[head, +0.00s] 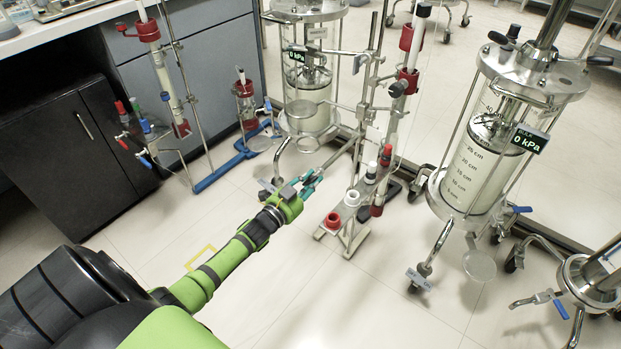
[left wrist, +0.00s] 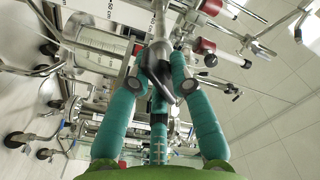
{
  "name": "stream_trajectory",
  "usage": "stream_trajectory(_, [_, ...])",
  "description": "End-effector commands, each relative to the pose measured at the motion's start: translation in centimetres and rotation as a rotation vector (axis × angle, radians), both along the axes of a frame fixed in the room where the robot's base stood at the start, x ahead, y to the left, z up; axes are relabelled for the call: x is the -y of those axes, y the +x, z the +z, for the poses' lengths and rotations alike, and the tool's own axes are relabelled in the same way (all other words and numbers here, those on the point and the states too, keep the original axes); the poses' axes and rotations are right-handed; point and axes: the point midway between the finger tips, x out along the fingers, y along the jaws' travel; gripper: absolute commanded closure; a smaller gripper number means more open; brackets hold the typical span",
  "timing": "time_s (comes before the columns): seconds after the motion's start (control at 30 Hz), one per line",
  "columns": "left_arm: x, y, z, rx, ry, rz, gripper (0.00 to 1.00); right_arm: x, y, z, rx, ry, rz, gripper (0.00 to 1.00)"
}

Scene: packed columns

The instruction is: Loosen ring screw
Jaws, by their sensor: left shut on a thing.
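A pale metal rod (head: 338,154) runs from near the fingertips toward the stand's upright (head: 366,110). I cannot tell whether the held piece is the ring screw; the fingers hide part of it. A glass column with red caps (head: 408,80) stands right of the upright. My right gripper is out of view.
A pale base with a red cup (head: 333,220) and a white cup (head: 352,197) stands just right of the gripper. A glass vessel on a wheeled frame (head: 482,170) is at right, another vessel (head: 308,75) behind. The floor (head: 290,290) in front is clear.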

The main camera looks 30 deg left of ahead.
Motion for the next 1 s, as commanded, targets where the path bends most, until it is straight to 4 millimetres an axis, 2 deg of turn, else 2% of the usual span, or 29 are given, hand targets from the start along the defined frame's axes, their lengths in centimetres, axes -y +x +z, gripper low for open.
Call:
stream_trajectory(0.03, [-0.19,0.24,0.70,0.006,-0.044,0.001,1.00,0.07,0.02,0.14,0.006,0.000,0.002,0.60])
stream_trajectory(0.6, [-0.50,0.24,0.62,-0.033,-0.544,0.003,1.00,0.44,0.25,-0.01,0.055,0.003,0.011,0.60])
stream_trajectory(1.0, [-0.67,0.23,0.54,-0.048,-0.719,0.005,1.00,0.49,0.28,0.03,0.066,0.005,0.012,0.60])
